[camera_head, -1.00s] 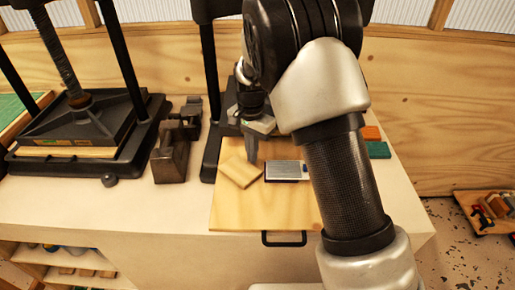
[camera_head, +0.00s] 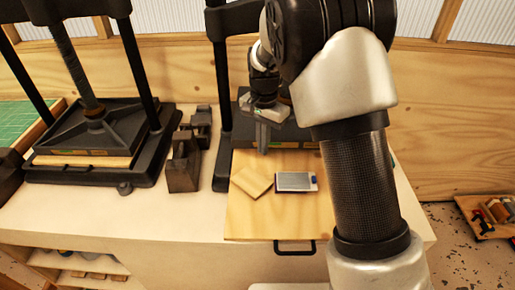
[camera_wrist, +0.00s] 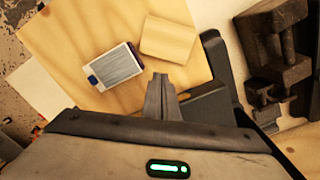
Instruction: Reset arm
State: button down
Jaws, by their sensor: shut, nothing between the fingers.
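My gripper (camera_head: 263,150) is shut and empty. It hangs above the back of a wooden board (camera_head: 255,218) on the workbench, in front of a black press frame. In the wrist view my gripper (camera_wrist: 161,80) points toward the board, with its fingertips together. A small tan wooden block (camera_head: 252,181) lies on the board, and a silver-grey flat block with a blue end (camera_head: 296,182) lies to its right. In the wrist view the wooden block (camera_wrist: 168,40) and the silver-grey block (camera_wrist: 116,66) lie apart from the fingers. My arm hides part of the bench's right side.
A black screw press (camera_head: 95,145) stands on the left of the bench (camera_head: 120,215). Dark metal blocks (camera_head: 184,160) sit between it and the second press frame (camera_head: 222,110). A wooden tray (camera_head: 485,215) with small items is at the far right.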

jog(key=s+d+r+n+t, duration=0.1)
jog(key=s+d+r, duration=0.2)
jog(key=s+r, duration=0.15)
jog(key=s+d+r+n+t+y, duration=0.1)
jog(key=s+d+r, duration=0.15)
jog(key=r, duration=0.35)
jog(key=s+d+r+n, duration=0.1)
jog(key=s+d+r, duration=0.1)
jog(key=s+r, duration=0.25)
jog(key=s+d+r+n+t, duration=0.1)
jog(key=s+d+r+n, duration=0.1)
jog(key=s, duration=0.5)
jog(key=s+d+r+n+t+h, duration=0.1)
jog(key=s+d+n+t, duration=0.1)
jog(key=s, duration=0.6)
jog(key=shift+d+r+t, duration=0.3)
jog(key=shift+d+r, duration=0.05)
jog(key=shift+d, duration=0.5)
